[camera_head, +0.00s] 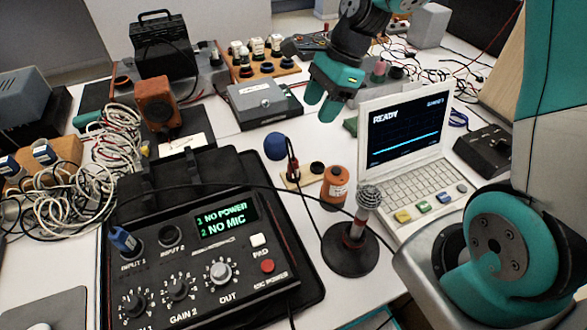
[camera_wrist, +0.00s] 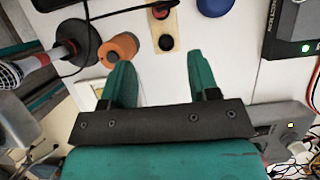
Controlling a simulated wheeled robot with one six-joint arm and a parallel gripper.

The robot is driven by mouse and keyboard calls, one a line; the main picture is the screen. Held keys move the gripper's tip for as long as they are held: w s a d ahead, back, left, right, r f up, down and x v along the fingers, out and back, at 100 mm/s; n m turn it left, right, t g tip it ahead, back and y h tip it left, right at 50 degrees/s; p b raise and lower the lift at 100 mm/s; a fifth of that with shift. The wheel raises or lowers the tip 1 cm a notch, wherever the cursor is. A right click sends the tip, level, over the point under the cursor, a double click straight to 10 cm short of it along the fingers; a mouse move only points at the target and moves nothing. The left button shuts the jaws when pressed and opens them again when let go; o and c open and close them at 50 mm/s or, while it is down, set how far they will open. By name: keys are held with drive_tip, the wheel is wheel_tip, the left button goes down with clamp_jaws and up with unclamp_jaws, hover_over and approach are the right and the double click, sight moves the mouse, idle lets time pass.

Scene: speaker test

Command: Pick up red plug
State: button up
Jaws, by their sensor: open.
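A dark red plug (camera_head: 292,170) with a black cable stands on a small wooden block (camera_head: 312,176) with a dark round hole, on the white table in the middle of the head view. In the wrist view the red plug (camera_wrist: 160,11) is at the top edge, partly cut off, beyond the fingertips and the hole. My gripper (camera_head: 321,108) has teal fingers and hangs above the table, behind the plug in the head view. In the wrist view my gripper (camera_wrist: 160,60) is open, with nothing between its fingers.
An orange cylinder (camera_head: 335,184), a microphone on a stand (camera_head: 352,245) and a white laptop (camera_head: 415,190) stand to the right. A black mixer (camera_head: 205,265) reading "NO POWER" and "NO MIC" is in front. A grey box (camera_head: 262,100) is behind left.

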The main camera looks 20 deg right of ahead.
sight(295, 159)
drive_tip(key=x, duration=1.5)
drive_tip(key=shift+f+b, duration=0.25)
drive_tip(key=shift+b, duration=0.15)
drive_tip(key=shift+c, duration=0.2)
drive_tip(key=c, duration=1)
